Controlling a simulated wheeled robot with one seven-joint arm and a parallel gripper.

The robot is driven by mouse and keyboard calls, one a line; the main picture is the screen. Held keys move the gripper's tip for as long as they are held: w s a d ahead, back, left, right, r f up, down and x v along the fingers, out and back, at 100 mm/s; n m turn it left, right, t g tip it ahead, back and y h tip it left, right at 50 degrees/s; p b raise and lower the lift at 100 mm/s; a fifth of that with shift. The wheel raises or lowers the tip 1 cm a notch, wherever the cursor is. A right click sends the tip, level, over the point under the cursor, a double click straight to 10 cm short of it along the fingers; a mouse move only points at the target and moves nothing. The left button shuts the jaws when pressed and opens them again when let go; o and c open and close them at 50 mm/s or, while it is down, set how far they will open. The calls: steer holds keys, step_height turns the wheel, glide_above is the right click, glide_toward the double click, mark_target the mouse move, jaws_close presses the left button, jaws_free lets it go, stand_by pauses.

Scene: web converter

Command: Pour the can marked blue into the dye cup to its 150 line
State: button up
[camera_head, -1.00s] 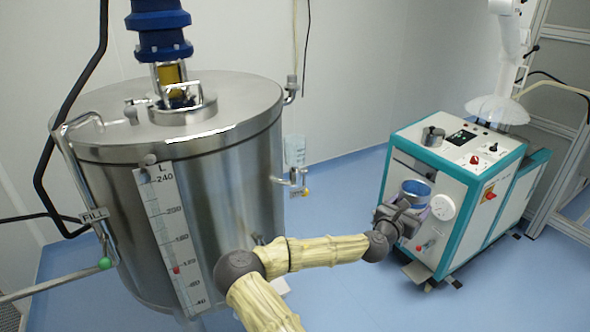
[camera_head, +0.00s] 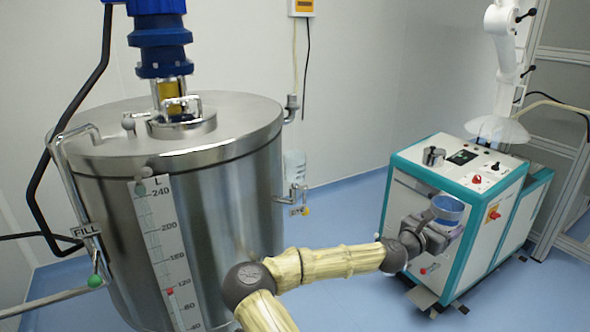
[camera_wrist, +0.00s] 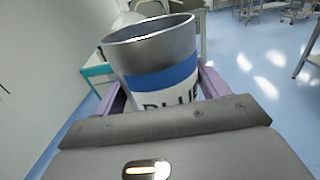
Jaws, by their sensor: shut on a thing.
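My gripper (camera_head: 441,226) is shut on a metal can (camera_head: 447,208) and holds it in front of the teal-and-white machine. In the wrist view the can (camera_wrist: 150,45) has a blue band and the letters "BLUE" on a white label, between the purple fingers (camera_wrist: 165,95). The can's mouth is open and looks near upright; no liquid level can be made out in the wrist view. A clear cup (camera_head: 294,165), perhaps the dye cup, sits by the small tap at the tank's right side. Its markings are too small to read. My gripper is well to its right.
A large steel tank (camera_head: 225,200) with a litre scale fills the left. A white jointed arm (camera_head: 505,45) rises behind the machine.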

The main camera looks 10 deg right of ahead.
steer(key=shift+w+a+f, duration=0.15)
steer(key=shift+w, duration=0.1)
steer(key=w+a+f+n+t+y+p, duration=0.35)
steer(key=a+f, duration=0.25)
steer(key=a, duration=0.2)
steer(key=w+a+f+n+t+y+p, duration=0.3)
steer(key=a+f+n+t+y, duration=0.15)
steer(key=a+f, duration=0.35)
steer(key=s+a+f+n+t+y+p, duration=0.1)
steer(key=s+a+y, duration=0.3)
steer(key=a, duration=0.5)
steer(key=s+a+f+n+t+y+p, duration=0.1)
steer(key=s+a+f+n+y+p, duration=0.2)
steer(key=a, duration=0.6)
steer(key=shift+s+f+n+t+y, duration=0.3)
steer(key=shift+s+f+n+y, duration=0.3)
steer(key=shift+s+f+y, duration=0.15)
steer(key=shift+w, duration=0.1)
